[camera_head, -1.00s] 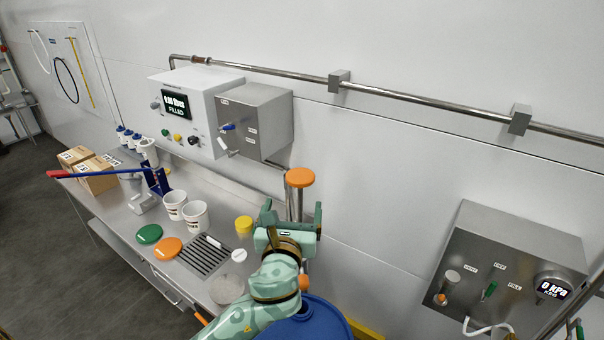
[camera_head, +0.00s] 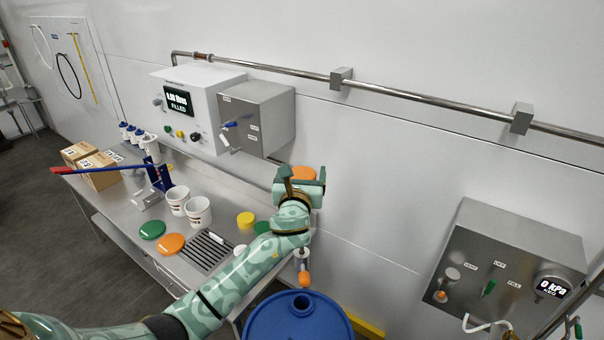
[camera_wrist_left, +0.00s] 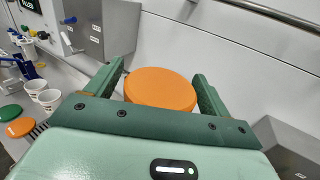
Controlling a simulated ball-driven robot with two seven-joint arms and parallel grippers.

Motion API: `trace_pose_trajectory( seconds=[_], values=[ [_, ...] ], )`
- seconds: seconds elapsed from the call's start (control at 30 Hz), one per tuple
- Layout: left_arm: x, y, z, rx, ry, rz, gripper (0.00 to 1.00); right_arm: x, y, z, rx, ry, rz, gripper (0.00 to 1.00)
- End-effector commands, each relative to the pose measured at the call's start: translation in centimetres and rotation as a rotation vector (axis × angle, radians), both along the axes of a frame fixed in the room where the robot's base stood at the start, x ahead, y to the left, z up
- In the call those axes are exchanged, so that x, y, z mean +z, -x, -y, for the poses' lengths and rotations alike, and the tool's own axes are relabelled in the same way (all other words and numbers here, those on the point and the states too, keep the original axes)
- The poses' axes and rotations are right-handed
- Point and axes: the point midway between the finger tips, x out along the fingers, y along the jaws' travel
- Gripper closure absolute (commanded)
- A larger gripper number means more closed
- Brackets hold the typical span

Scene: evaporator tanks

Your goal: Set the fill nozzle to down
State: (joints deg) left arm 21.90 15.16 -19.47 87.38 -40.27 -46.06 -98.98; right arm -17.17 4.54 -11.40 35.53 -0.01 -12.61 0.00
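An orange round cap (camera_head: 303,173) tops the upright metal post by the wall, taken here as part of the fill nozzle. A small orange-ended piece (camera_head: 304,278) hangs below my arm, above the blue drum (camera_head: 290,320). My left gripper (camera_head: 303,182) is at the cap, with its fingers apart on either side. In the left wrist view the cap (camera_wrist_left: 160,88) lies between the open fingers (camera_wrist_left: 158,85); whether they touch it is unclear. My gripper and forearm hide the post. My right gripper is not in view.
A grey box (camera_head: 255,120) with small levers and a white display box (camera_head: 190,105) are on the wall left of the gripper. White cups (camera_head: 199,212) and lids stand on the bench (camera_head: 140,215). A vent/fill panel (camera_head: 505,265) is at right.

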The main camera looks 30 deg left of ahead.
Motion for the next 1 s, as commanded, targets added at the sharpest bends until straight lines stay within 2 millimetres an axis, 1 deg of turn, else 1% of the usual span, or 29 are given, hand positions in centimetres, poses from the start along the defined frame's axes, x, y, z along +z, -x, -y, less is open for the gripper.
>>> trace_pose_trajectory(
  seconds=[0.03,0.07,0.1,0.2,0.37,0.47,0.57,0.67,0.8,1.0],
  values=[
    [0.0,0.0,0.0,0.0,0.0,0.0,0.34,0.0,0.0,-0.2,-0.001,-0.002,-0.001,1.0],
    [0.0,0.0,0.0,0.0,0.0,0.0,0.42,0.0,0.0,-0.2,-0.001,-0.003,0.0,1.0],
    [0.0,0.0,0.0,0.0,0.0,0.0,0.53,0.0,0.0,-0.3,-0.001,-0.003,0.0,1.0],
    [0.0,0.0,0.0,0.0,0.0,0.0,0.77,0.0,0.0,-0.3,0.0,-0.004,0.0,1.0],
    [-0.6,0.0,0.0,0.0,-0.001,-0.001,0.77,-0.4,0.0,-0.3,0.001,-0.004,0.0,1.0],
    [-1.9,0.0,0.0,0.001,-0.003,-0.002,0.77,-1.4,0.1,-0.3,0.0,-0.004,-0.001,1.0],
    [-4.1,0.1,0.0,0.001,-0.002,-0.003,0.77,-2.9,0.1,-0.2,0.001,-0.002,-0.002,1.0],
    [-7.0,0.1,0.0,0.001,-0.003,-0.005,0.77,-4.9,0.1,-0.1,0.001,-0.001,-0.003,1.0],
    [-11.4,0.1,0.0,0.0,-0.002,-0.006,0.77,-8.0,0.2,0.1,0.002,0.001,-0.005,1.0],
    [-16.8,0.1,0.0,0.001,-0.002,-0.006,0.77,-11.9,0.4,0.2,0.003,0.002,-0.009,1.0]
  ],
)
